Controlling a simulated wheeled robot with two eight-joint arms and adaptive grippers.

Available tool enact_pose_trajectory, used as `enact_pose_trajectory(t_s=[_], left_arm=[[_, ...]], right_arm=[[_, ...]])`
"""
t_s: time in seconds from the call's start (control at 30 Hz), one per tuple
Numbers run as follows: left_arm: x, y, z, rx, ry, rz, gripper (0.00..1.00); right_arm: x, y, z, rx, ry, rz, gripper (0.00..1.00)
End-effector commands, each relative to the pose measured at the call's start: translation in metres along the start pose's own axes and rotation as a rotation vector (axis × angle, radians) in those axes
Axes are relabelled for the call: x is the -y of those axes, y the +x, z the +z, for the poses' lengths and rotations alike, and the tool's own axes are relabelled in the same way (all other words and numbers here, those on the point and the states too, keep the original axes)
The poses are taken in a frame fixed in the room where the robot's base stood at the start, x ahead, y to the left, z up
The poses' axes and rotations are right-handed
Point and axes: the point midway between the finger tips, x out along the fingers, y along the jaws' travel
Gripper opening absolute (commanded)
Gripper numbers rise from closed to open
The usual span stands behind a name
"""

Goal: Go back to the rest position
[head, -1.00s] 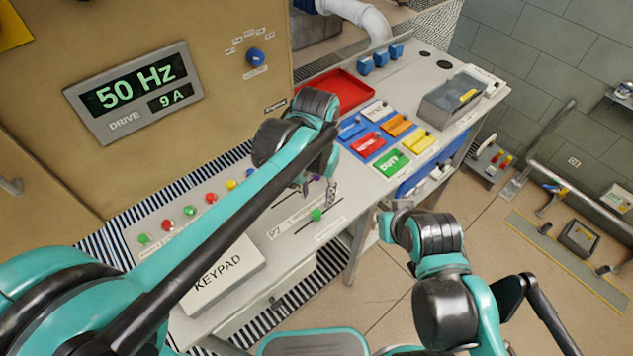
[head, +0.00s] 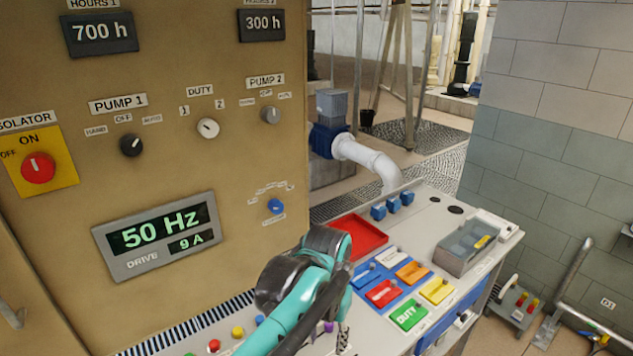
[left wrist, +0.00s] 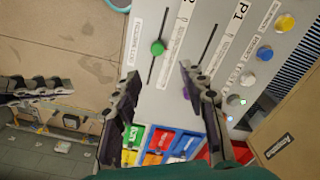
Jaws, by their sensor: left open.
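My left gripper (head: 343,338) shows at the bottom of the head view, mostly hidden behind my own teal and black arm. It is over the front of the grey console (head: 440,213), below the coloured trays. In the left wrist view the left gripper (left wrist: 160,80) has its dark fingers spread, with nothing held between them. A green slider knob (left wrist: 158,47) on the console lies beyond the gap between the fingers. I cannot tell the height of the fingers above the console. My right gripper is not seen in the head view.
A tan cabinet (head: 60,120) with dials and displays stands at the left. The console carries a red tray (head: 358,237), small coloured trays (head: 409,315), blue blocks (head: 393,205) and a clear-lidded box (head: 470,243). A tiled wall (head: 560,110) is at the right.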

Motion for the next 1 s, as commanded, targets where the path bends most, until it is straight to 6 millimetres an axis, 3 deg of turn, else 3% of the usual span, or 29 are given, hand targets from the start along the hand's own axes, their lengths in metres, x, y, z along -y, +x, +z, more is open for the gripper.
enact_pose_trajectory(t_s=[0.27, 0.6, 0.8, 1.0], left_arm=[[0.058, -0.001, 0.047, -0.173, -0.137, -0.014, 0.43], [0.121, 0.019, 0.119, -0.434, -0.329, -0.081, 0.43], [0.142, 0.035, 0.149, -0.547, -0.408, -0.129, 0.43], [0.150, 0.042, 0.160, -0.593, -0.438, -0.150, 0.43]], right_arm=[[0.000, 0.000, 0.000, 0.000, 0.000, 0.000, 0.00], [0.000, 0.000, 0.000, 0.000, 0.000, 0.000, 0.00], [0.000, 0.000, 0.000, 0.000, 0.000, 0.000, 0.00], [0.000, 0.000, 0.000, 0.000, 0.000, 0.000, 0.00]])
